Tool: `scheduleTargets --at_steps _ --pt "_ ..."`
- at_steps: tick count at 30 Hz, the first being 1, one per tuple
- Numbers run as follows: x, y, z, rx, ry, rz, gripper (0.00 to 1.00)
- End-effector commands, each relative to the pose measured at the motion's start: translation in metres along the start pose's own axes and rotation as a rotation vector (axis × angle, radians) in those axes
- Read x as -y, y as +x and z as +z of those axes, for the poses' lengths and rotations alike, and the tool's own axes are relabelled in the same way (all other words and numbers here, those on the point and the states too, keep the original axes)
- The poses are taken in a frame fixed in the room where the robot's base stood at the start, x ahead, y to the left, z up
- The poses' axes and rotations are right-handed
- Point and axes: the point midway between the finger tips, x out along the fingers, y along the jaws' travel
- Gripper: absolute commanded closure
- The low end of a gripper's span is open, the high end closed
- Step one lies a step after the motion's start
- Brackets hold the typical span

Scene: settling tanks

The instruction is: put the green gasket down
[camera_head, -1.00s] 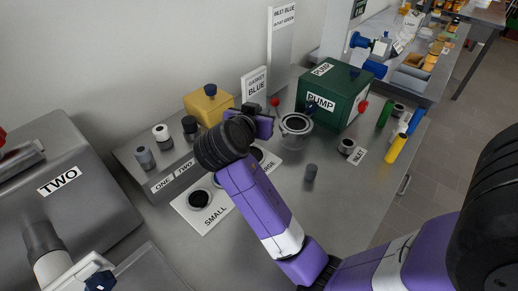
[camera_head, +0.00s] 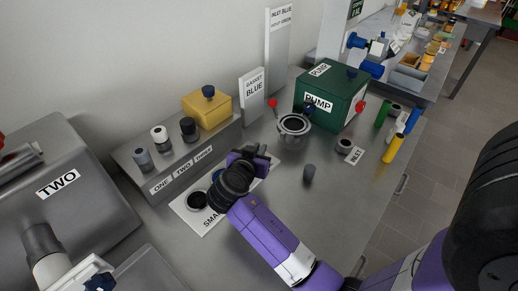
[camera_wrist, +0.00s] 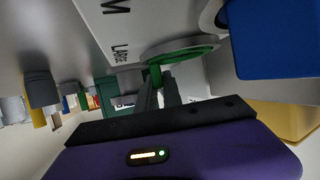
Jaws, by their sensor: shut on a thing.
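My gripper (camera_head: 258,158) is over the right part of the white label board (camera_head: 208,226), which lies flat on the bench. In the wrist view my gripper (camera_wrist: 157,78) is shut on the green gasket (camera_wrist: 185,48), a thin ring seen nearly edge-on. The ring is close to the board's printed face (camera_wrist: 110,25), near the word LARGE; I cannot tell whether it touches. In the head view the gasket is hidden by my gripper. A dark round piece (camera_head: 197,200) lies at the SMALL end of the board.
The ONE/TWO switch box (camera_head: 175,175) and yellow lidded box (camera_head: 207,108) stand behind the board. A metal pot (camera_head: 293,130) and green pump (camera_head: 332,98) are to the right. A small grey cylinder (camera_head: 309,173) stands on open bench right of my gripper.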

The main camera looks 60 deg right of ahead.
Motion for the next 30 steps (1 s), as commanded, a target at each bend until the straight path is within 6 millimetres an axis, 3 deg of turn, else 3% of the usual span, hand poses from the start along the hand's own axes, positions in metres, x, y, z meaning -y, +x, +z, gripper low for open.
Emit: scheduleTargets --at_steps 11,12,15,26,30 --pt "0.000 0.002 0.005 -0.001 0.000 0.000 1.00" --pt "0.000 0.002 0.004 0.000 0.000 0.000 0.82" --pt "0.000 0.002 0.003 0.000 0.000 0.000 0.68" --pt "0.000 0.000 0.000 -0.001 0.000 0.000 0.68" --pt "0.002 -0.012 0.000 -0.001 0.000 -0.004 0.68"
